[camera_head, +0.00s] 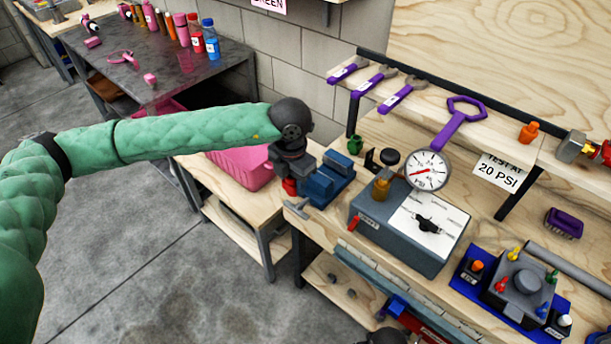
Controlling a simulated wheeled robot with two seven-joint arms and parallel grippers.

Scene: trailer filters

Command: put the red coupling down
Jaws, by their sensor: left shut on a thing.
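My left arm reaches in from the left, and its dark gripper (289,175) points down near the left end of the workbench. It is shut on the red coupling (290,187), of which only a small red part shows below the fingers. The gripper hides the rest of the coupling. I cannot tell whether the coupling touches the surface below it. A blue vise-like block (325,184) is close on the right of the gripper. My right gripper does not show clearly.
A pink bin (240,167) stands on the low wooden table, left of the gripper. A grey test box (408,232) with a round gauge (427,170) stands right of the blue block. Purple wrenches (379,84) lie on the shelf above. A blue tray (512,290) holds fittings at right.

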